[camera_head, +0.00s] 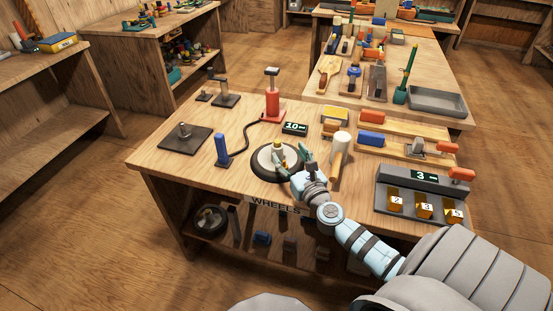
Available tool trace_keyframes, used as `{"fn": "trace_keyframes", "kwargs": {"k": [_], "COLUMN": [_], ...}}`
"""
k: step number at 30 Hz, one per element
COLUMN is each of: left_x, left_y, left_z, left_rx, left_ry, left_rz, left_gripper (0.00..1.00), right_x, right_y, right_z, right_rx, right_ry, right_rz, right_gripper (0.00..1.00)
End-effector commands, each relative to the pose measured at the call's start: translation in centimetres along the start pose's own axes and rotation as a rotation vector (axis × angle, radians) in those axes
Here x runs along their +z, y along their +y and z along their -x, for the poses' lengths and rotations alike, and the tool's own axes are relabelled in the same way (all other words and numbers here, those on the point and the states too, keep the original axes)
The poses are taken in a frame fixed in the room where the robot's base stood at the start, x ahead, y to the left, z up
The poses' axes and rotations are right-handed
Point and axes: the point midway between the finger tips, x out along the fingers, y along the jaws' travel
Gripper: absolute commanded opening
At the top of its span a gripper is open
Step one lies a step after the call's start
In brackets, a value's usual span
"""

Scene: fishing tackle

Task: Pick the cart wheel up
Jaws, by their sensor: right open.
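The cart wheel (259,169), with a dark tyre and a pale hub, lies flat near the front edge of the wooden workbench. A short post with a pale yellow top (277,150) stands at its middle. My right gripper (291,160) is open, over the right side of the wheel, and hides part of it. I cannot tell whether its fingers touch the wheel. My left gripper is not in view. Another dark wheel (209,220) sits on the shelf under the bench.
A dark numbered rack (423,187) is farther right.

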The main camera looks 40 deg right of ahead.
Motion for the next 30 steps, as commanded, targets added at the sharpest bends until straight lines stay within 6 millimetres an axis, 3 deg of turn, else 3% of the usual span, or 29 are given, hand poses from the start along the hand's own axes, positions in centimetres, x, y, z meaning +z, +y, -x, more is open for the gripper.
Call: {"fn": "trace_keyframes", "kwargs": {"k": [4,11,18,30], "left_x": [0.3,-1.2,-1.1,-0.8], "left_y": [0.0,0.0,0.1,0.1], "left_z": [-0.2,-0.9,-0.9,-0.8], "left_rx": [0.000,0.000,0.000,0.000], "left_ry": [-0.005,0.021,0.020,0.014], "left_rz": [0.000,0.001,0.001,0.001], "left_gripper": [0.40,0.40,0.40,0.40], "right_x": [-0.1,-0.3,-0.2,-0.2], "right_y": [0.2,1.0,1.1,1.1], "right_z": [-1.9,-6.1,-6.7,-6.6], "right_rx": [0.000,0.003,0.005,0.005], "right_ry": [0.000,-0.001,0.001,0.001], "right_rz": [-0.004,-0.004,-0.004,-0.003], "right_gripper": [0.59,0.59,0.59,0.00]}}
